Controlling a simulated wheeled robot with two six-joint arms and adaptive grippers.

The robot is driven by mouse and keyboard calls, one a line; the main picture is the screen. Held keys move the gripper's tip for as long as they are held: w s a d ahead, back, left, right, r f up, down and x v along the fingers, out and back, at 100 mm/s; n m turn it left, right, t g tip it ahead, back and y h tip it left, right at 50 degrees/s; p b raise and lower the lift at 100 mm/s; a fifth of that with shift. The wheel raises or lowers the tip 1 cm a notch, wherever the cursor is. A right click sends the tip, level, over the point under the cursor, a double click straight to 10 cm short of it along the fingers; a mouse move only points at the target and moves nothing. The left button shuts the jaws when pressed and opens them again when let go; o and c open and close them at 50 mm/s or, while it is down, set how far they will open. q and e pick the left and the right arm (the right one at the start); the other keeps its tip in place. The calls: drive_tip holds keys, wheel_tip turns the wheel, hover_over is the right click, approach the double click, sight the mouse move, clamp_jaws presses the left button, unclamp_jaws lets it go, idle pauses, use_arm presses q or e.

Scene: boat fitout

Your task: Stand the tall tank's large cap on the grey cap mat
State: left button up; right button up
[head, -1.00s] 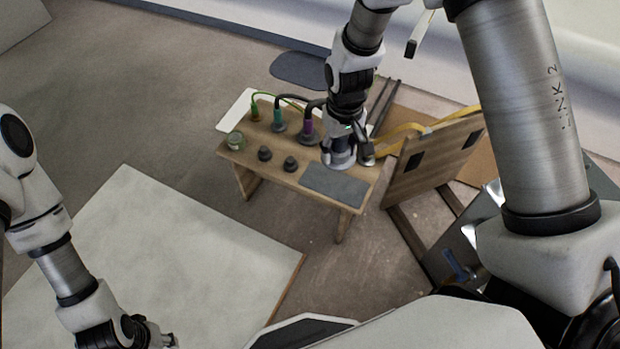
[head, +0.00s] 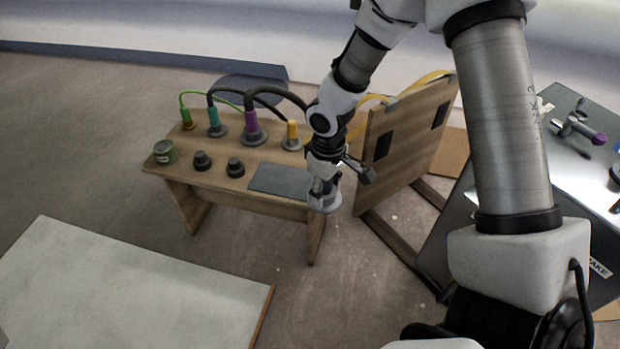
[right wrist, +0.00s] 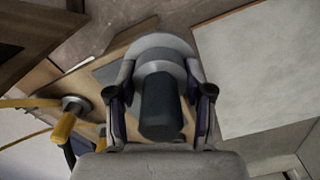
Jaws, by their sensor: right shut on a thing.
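The grey cap mat (head: 280,180) lies flat and bare at the front right of the wooden bench. My right gripper (head: 325,186) is beside the mat's right end, by the bench's right edge. It is shut on the large cap (head: 324,204), a pale grey round disc with a thick dark grip. In the right wrist view the gripper (right wrist: 160,108) has its fingers on either side of the dark grip, and the disc (right wrist: 160,43) shows beyond it. The cap looks raised and apart from the mat (right wrist: 110,70). My left gripper is out of view.
Two small black caps (head: 203,160) and a green jar (head: 165,152) stand left of the mat. Hoses with green, teal, purple and yellow fittings (head: 252,130) stand behind. An upright wooden panel (head: 405,140) is close on the right. A metal tank (head: 575,140) stands farther right.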

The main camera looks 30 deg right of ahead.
drive_tip(key=w+b, duration=0.1)
drive_tip(key=w, duration=0.1)
drive_tip(key=w+d+f+b, duration=0.1)
drive_tip(key=w, duration=0.2)
drive_tip(key=w+d+b, duration=0.1)
drive_tip(key=w, duration=0.1)
drive_tip(key=shift+w+d+f, duration=0.25)
drive_tip(key=shift+w, duration=0.15)
wheel_tip(320, 180, down, 3)
drive_tip(key=b, duration=0.3)
drive_tip(key=shift+f, duration=0.2)
drive_tip(key=shift+r+p, duration=0.2)
drive_tip(key=shift+p, duration=0.15)
drive_tip(key=shift+c, duration=0.5)
drive_tip(key=o, duration=1.3)
drive_tip(key=shift+f, duration=0.15)
wheel_tip(320, 180, up, 12)
drive_tip(key=p, duration=0.7)
